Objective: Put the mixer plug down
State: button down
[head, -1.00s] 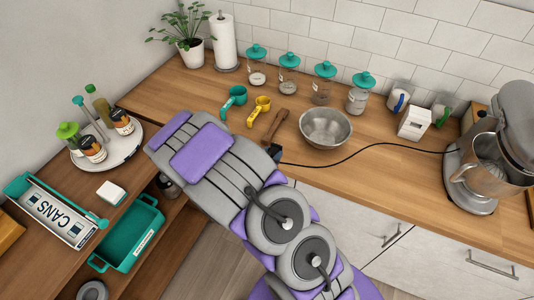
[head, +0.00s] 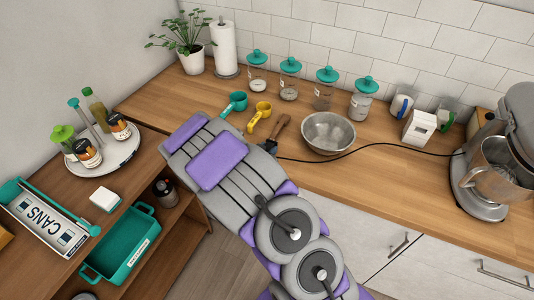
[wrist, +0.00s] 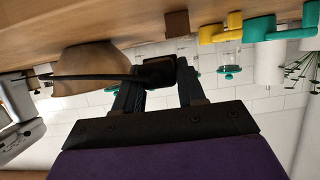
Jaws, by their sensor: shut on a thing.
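The black mixer plug (wrist: 158,71) is between the two dark fingers of my gripper (wrist: 160,76) in the wrist view, which looks upside down. My gripper is shut on it. In the head view, the plug (head: 272,147) shows small at the arm's end, near the front edge of the wooden counter (head: 385,175); my arm hides most of the gripper. Its black cord (head: 370,146) runs right to the grey stand mixer (head: 478,195). I cannot tell whether the plug touches the counter.
A metal bowl (head: 328,133) stands just right of the plug. A brown-handled utensil (head: 278,132), yellow measuring cup (head: 260,113) and teal cup (head: 236,102) lie behind. A white box (head: 419,127) and lidded jars stand further back. Counter front right of the bowl is clear.

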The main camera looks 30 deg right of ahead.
jog(key=shift+a+f, duration=0.1)
jog(key=shift+f, duration=0.45)
jog(key=shift+f, duration=0.45)
jog(key=shift+f, duration=0.15)
jog(key=c, duration=0.7)
grip_release()
jog(key=shift+o, duration=0.2)
